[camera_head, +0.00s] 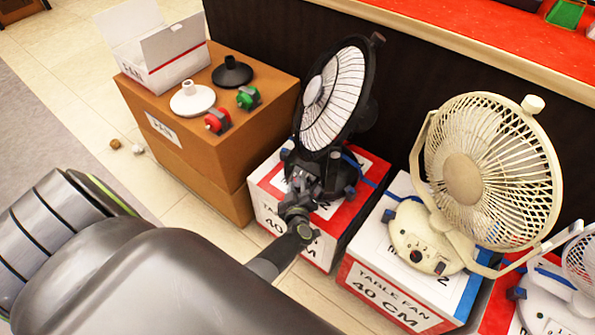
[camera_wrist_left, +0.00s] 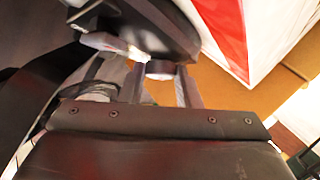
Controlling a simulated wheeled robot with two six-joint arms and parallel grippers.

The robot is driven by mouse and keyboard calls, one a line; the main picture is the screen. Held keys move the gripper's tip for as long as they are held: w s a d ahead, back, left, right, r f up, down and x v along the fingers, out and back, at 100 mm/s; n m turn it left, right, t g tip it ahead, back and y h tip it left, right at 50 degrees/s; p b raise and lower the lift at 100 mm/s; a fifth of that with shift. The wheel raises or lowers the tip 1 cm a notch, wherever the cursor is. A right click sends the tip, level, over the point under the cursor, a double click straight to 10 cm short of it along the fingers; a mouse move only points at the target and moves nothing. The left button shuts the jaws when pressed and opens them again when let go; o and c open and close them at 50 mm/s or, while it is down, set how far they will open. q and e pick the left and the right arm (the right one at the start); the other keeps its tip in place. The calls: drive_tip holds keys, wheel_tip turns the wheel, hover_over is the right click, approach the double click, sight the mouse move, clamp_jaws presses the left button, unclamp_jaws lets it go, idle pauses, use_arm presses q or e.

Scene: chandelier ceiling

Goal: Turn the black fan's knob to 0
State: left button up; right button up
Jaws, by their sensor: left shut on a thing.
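The black fan (camera_head: 333,98) with a white grille stands on a red and white box (camera_head: 325,246) in the middle of the head view. My left gripper (camera_head: 304,188) reaches up to the front of the fan's base. In the left wrist view my left gripper's fingers (camera_wrist_left: 160,82) sit either side of a small dark knob (camera_wrist_left: 159,70) under the black base (camera_wrist_left: 150,25), shut on it. The gripper hides the knob in the head view, and its setting cannot be read.
A cream fan (camera_head: 490,170) stands on a box to the right, with another white fan (camera_head: 580,275) beyond. A brown carton (camera_head: 195,135) at left bears an open white box (camera_head: 165,60) and small parts. A dark counter (camera_head: 300,40) runs behind.

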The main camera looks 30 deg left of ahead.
drive_tip(key=shift+f, duration=0.25)
use_arm(q)
drive_tip(key=o, duration=1)
use_arm(e)
drive_tip(key=shift+r, duration=0.1)
drive_tip(key=shift+r, duration=0.1)
